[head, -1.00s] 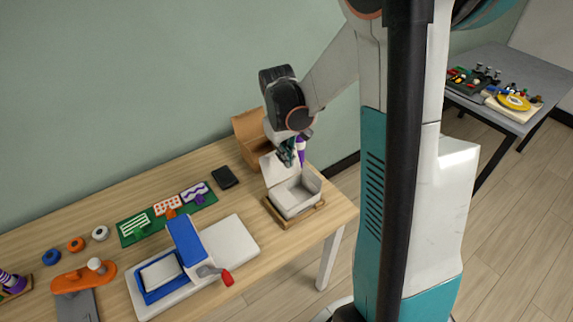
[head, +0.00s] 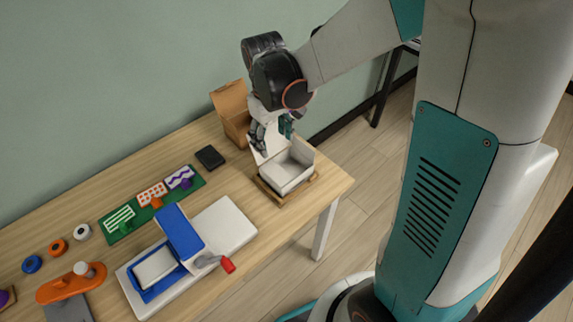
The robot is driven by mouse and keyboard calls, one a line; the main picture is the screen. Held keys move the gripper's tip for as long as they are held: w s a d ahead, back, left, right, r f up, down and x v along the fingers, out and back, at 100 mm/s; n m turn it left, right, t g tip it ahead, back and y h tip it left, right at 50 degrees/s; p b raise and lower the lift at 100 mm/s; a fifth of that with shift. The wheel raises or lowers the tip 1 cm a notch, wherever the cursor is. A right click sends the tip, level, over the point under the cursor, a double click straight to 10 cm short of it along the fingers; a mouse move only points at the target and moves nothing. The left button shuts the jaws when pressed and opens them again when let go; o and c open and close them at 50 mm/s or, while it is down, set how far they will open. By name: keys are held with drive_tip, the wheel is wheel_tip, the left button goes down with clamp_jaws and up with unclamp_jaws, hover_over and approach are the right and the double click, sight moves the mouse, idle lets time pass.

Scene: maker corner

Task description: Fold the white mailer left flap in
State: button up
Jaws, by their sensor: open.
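The white mailer (head: 289,178) is an open box on a wooden tray (head: 311,183) near the right end of the table. A white flap (head: 272,146) stands up at its left and back side, partly hidden by my gripper. Another raised panel shows at the back right. My gripper (head: 272,137) is open, pointing down at that left flap, with one dark finger on its left and a green-tipped finger on its right. I cannot tell whether either finger touches the flap.
A small black block (head: 210,157) lies left of the mailer. A blue press (head: 165,265) with a red-handled crank, a green stamp mat (head: 123,231) and tape rolls fill the left.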

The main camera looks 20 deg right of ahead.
sight(277, 173)
drive_tip(key=f+b, duration=0.1)
drive_tip(key=f, duration=0.3)
drive_tip(key=f+b, duration=0.2)
drive_tip(key=f, duration=0.2)
drive_tip(key=f+b, duration=0.2)
drive_tip(key=f, duration=0.3)
drive_tip(key=shift+w+d+f, duration=0.1)
drive_tip(key=shift+w+d, duration=0.05)
drive_tip(key=shift+d, duration=0.15)
drive_tip(key=c, duration=1.1)
